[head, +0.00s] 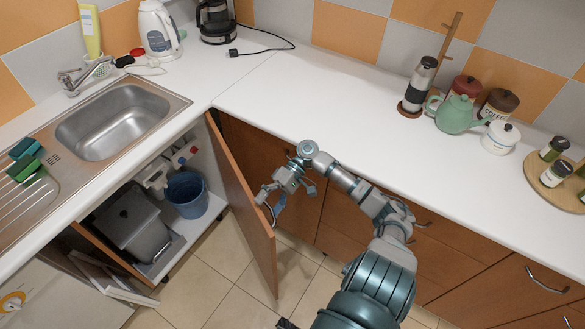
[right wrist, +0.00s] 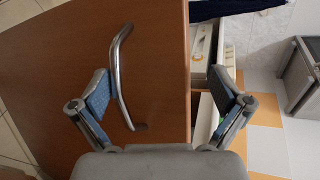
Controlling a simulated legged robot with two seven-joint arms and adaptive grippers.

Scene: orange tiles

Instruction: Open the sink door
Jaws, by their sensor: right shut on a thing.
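The brown sink door (head: 243,207) stands swung out from the cabinet under the sink, with the inside of the cabinet exposed. Its curved metal handle (right wrist: 121,78) is on the outer face, near the free edge. My right gripper (head: 272,198) is at the outer face of the door, by the handle. In the right wrist view its two blue-padded fingers (right wrist: 165,103) stand apart, with the handle and the door edge between them. The left finger lies close against the handle. The exact contact is hard to see. My left gripper is not in view.
Inside the cabinet are a blue bucket (head: 187,195) and a grey bin (head: 135,225). The metal sink (head: 112,122) is above. Brown drawers (head: 440,262) line the right side behind my right arm. Tiled floor (head: 212,270) is free in front of the cabinet.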

